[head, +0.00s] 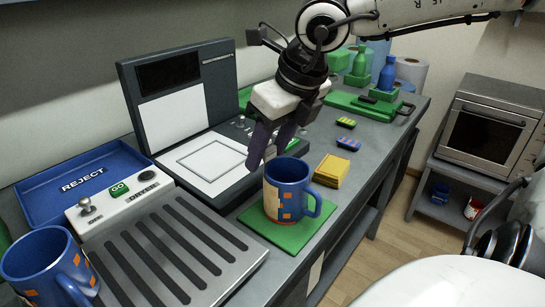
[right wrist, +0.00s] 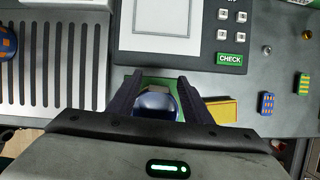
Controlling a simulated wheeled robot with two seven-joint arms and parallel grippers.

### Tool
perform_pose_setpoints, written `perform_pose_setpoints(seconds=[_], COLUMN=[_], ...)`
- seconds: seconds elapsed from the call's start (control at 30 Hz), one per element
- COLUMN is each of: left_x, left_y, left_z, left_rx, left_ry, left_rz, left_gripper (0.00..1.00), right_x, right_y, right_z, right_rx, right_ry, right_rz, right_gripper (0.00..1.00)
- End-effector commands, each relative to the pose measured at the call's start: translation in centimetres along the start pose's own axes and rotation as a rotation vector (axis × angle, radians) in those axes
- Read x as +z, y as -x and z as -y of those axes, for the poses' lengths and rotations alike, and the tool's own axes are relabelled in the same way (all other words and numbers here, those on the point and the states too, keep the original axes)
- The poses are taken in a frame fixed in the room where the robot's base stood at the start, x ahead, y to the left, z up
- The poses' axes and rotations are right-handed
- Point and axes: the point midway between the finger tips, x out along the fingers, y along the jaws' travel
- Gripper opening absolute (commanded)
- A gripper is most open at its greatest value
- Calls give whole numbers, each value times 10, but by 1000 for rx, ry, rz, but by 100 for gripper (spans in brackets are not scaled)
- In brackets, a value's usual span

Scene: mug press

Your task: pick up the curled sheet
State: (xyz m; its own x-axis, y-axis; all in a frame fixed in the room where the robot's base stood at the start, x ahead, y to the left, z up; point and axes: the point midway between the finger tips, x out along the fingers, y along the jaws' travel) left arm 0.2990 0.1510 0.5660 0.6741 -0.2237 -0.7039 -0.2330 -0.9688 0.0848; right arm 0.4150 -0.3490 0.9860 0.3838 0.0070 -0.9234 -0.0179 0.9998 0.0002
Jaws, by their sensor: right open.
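No separate curled sheet can be made out for certain. A blue mug (head: 290,205) with orange squares and a pale patch on its side stands upright on a green mat (head: 262,226). My right gripper (head: 262,148) is open and empty, pointing down above and a little behind this mug. In the right wrist view the mug (right wrist: 157,104) shows between the two spread fingers, with a small greyish patch at its far side. I cannot tell whether that patch is a sheet. My left gripper is not in view.
The open press (head: 205,160) stands behind the mug, with white panels on lid and base. A second mug (head: 48,265), a slatted tray (head: 170,250) and a blue reject tray (head: 85,183) are at left. A yellow block (head: 331,171) lies right of the mug.

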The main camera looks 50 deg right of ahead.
Motion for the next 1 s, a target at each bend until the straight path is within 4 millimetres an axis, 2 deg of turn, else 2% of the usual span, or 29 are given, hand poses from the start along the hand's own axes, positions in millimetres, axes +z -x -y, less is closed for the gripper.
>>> perform_pose_setpoints(seconds=[0.1, 0.2, 0.5, 0.73, 1.0], left_x=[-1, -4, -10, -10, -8], left_y=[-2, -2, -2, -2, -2], left_z=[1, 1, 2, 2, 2], left_rx=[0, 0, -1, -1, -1], left_ry=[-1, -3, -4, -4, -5], left_rz=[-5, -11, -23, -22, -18], left_gripper=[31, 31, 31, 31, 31], right_x=[-4, -3, -2, -2, -2], right_y=[-20, -31, -35, -35, -34], right_z=[-1, -1, -1, -1, -1], right_rx=[-2, -2, -1, -1, -1], right_ry=[0, 0, -1, -1, -1], right_rz=[-6, -3, 0, 0, 1], right_gripper=[45, 45, 45, 7, 7])
